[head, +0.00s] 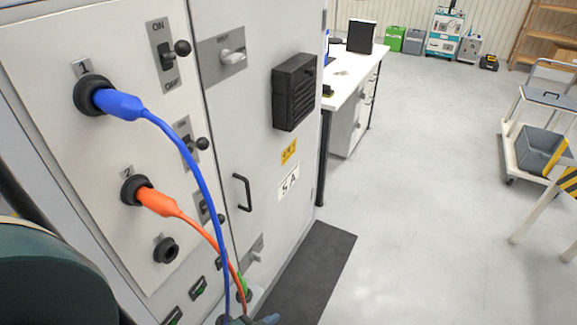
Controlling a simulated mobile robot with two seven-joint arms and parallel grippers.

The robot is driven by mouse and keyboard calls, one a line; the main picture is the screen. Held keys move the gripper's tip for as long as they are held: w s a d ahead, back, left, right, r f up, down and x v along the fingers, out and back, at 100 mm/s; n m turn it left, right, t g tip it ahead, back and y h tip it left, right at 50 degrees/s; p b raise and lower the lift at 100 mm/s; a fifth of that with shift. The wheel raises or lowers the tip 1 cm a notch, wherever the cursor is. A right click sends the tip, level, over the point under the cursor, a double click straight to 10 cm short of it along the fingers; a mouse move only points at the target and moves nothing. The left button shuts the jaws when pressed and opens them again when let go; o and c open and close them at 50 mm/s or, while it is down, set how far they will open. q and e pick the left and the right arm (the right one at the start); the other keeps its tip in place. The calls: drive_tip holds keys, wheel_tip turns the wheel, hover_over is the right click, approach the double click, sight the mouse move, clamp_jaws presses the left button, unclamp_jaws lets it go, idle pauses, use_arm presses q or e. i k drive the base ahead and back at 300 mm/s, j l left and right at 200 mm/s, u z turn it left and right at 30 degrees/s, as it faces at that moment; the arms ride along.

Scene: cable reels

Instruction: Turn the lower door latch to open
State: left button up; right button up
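The lower door latch (253,254) is a small pale knob on a grey plate, low on the cabinet door's left edge. It is partly in view, and I cannot tell its exact turn. The upper latch (233,57) is a similar pale handle on a grey plate near the door's top, lying roughly level. The cabinet door (262,150) appears closed, with a black pull handle (242,192) between the latches. Neither gripper can be made out. A small grey-blue shape at the bottom edge is too cut off to identify.
Blue (180,150) and orange (195,225) cables plug into the left panel and hang close to the lower latch. A black vent box (294,92) juts from the door. A dark mat (310,270) lies beside the cabinet. Open floor (430,190) extends right; a cart (540,130) stands there.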

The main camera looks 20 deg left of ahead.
sight(254, 255)
drive_tip(key=u, duration=1.05)
